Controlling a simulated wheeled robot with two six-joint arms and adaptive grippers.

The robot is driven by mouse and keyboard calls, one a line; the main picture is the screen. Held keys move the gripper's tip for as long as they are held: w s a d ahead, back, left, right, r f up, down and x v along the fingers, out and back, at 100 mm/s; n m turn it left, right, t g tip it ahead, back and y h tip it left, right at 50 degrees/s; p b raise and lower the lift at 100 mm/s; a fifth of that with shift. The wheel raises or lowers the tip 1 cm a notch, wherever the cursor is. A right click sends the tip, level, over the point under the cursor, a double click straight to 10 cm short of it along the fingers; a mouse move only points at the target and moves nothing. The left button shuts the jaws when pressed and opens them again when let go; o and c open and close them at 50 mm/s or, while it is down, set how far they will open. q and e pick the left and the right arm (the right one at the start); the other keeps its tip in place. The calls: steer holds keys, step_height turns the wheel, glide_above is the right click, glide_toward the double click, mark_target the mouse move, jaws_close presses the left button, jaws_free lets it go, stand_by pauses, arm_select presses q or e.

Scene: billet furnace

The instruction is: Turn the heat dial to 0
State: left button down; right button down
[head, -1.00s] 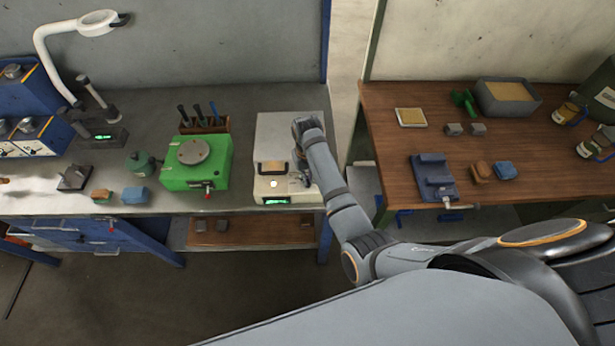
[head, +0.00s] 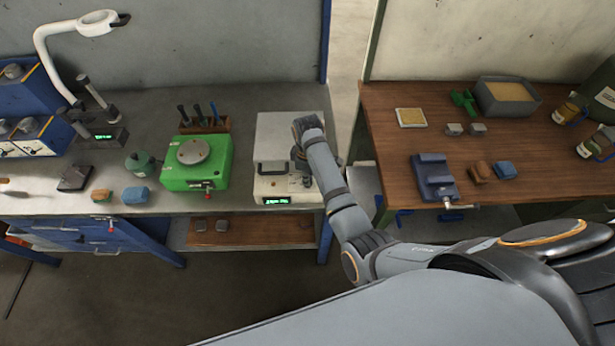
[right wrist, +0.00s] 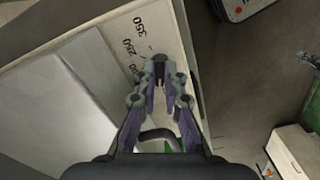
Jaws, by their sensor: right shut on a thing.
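The small furnace (head: 287,128) is a pale box on the grey bench, with a green lit display (head: 276,201) low on its front; its digits are too small to read. My right gripper (head: 305,176) is at the furnace's front right and is shut on the heat dial. In the right wrist view my fingertips (right wrist: 166,74) close around the small dark dial (right wrist: 160,60). Printed marks including 250 and 350 (right wrist: 132,35) stand beside it. The fingers partly hide the dial and the other marks, so I cannot tell its exact setting. My left gripper is out of view.
A green device (head: 190,174) with a round plate stands left of the furnace, with a tool holder (head: 205,125) behind it. Coloured blocks lie further left. A wooden table (head: 385,110) stands to the right with a blue vise (head: 433,178) on it.

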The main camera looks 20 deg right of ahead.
steer(key=shift+n, duration=1.1)
steer(key=c, duration=1.4)
jaws_free()
steer(key=shift+c, duration=0.2)
steer(key=shift+r, duration=0.4)
step_height(320, 180, up, 7)
steer(key=shift+f, duration=0.1)
